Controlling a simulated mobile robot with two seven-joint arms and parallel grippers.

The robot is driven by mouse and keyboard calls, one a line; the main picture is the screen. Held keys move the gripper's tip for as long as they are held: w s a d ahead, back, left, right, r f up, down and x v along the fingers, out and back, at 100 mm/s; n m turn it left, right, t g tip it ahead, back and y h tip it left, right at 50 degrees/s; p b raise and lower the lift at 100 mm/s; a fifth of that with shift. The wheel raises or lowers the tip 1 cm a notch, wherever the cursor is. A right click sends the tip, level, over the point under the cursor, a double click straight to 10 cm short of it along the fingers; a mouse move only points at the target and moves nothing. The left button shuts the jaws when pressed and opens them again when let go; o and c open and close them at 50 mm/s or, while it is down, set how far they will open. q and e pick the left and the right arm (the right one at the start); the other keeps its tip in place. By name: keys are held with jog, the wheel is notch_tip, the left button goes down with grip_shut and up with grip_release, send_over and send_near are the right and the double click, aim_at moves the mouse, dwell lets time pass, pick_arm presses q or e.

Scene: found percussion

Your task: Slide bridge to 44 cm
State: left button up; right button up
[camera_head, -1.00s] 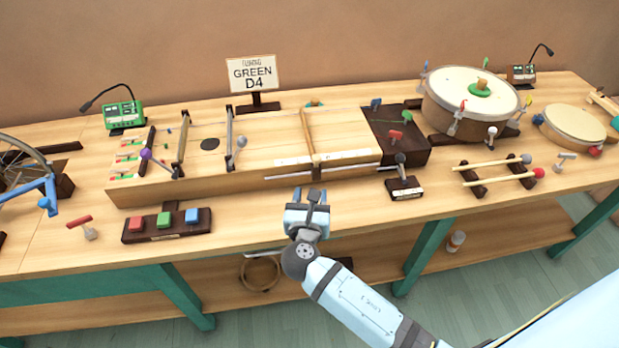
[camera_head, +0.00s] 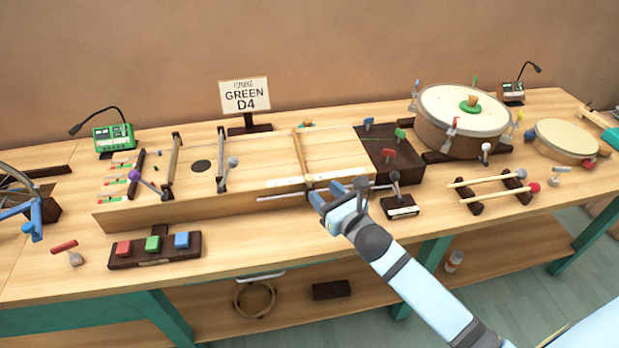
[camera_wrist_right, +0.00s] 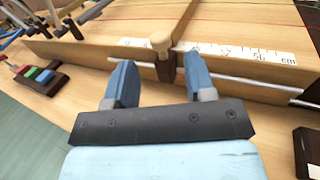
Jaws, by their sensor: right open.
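The bridge (camera_head: 299,150) is a pale wooden bar across the long wooden string box (camera_head: 240,200). In the right wrist view its front end has a round wooden knob (camera_wrist_right: 162,42) above a dark block (camera_wrist_right: 166,71), by the white scale (camera_wrist_right: 240,53). "56" and "cm" show on the scale, right of the block. My right gripper (camera_head: 336,192) is at the box's front, open, with nothing held. In the wrist view its blue fingers (camera_wrist_right: 158,80) stand left and right of the dark block; whether they touch it I cannot tell. My left gripper is not in view.
A metal rod (camera_wrist_right: 225,81) runs along the box's front. A small dark lever block (camera_head: 401,207) stands right of my gripper. A button panel (camera_head: 155,250) lies at the left front. A large drum (camera_head: 460,120) stands at the back right. A sign (camera_head: 244,95) stands behind the box.

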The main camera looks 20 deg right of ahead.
aim_at(311, 181)
jog(key=w, duration=0.4)
jog(key=w+a, duration=0.1)
jog(key=w, duration=0.1)
jog(key=shift+w, duration=0.35)
grip_shut()
jog(key=shift+a+r+p, duration=0.1)
jog(key=shift+p, duration=0.2)
grip_release()
